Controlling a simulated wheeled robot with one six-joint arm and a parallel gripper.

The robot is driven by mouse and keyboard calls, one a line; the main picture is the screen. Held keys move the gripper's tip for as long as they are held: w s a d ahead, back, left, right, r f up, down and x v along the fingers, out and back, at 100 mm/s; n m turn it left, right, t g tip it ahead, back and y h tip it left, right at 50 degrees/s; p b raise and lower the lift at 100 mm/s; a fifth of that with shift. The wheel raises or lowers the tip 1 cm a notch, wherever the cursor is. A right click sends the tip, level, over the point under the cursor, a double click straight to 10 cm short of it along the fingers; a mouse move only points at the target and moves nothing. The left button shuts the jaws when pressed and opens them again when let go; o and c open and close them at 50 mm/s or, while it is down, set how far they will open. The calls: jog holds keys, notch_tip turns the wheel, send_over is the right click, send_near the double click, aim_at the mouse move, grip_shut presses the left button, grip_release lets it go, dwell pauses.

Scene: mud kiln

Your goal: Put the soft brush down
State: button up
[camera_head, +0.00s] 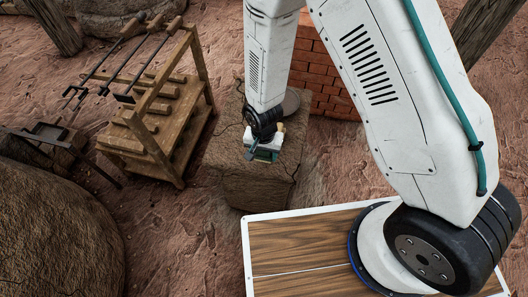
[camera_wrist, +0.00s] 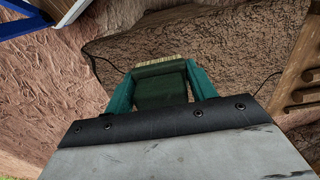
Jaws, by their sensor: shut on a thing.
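My gripper (camera_head: 262,154) is at the end of the lowered arm, over the top of a square mud block (camera_head: 225,150). In the wrist view its two teal fingers (camera_wrist: 160,78) are closed around a dark green body, with a tan, ribbed strip, apparently part of the soft brush (camera_wrist: 158,58), showing beyond the fingertips. A small tan bit shows beside the gripper in the head view. The rest of the brush is hidden by the gripper. The block's rough brown surface (camera_wrist: 230,50) lies beyond the fingers; I cannot tell whether the brush touches it.
A grey round disc (camera_head: 291,102) lies on the block's far part, partly behind my arm. A brick stack (camera_head: 325,80) stands behind. A wooden rack (camera_head: 160,120) with long iron tools stands left. A rounded clay mound (camera_head: 55,235) fills the lower left.

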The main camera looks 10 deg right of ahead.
aim_at(264, 153)
jog(key=shift+w+d+f, duration=0.15)
jog(key=shift+w+d, duration=0.05)
jog(key=shift+w, duration=0.4)
jog(key=shift+w+d+f, duration=0.15)
jog(key=shift+w, duration=0.4)
jog(key=shift+s+f, duration=0.1)
jog(key=shift+f, duration=1.25)
jog(key=shift+f, duration=0.1)
jog(key=shift+f, duration=0.15)
jog(key=o, duration=1)
jog(key=shift+c, duration=0.2)
jog(key=shift+a, duration=0.1)
jog(key=shift+s+a+r, duration=0.1)
jog(key=shift+s+r, duration=0.1)
jog(key=shift+r, duration=1.8)
jog(key=shift+s+a+r, duration=0.1)
jog(key=shift+s+r, duration=0.05)
jog(key=shift+r, duration=1.85)
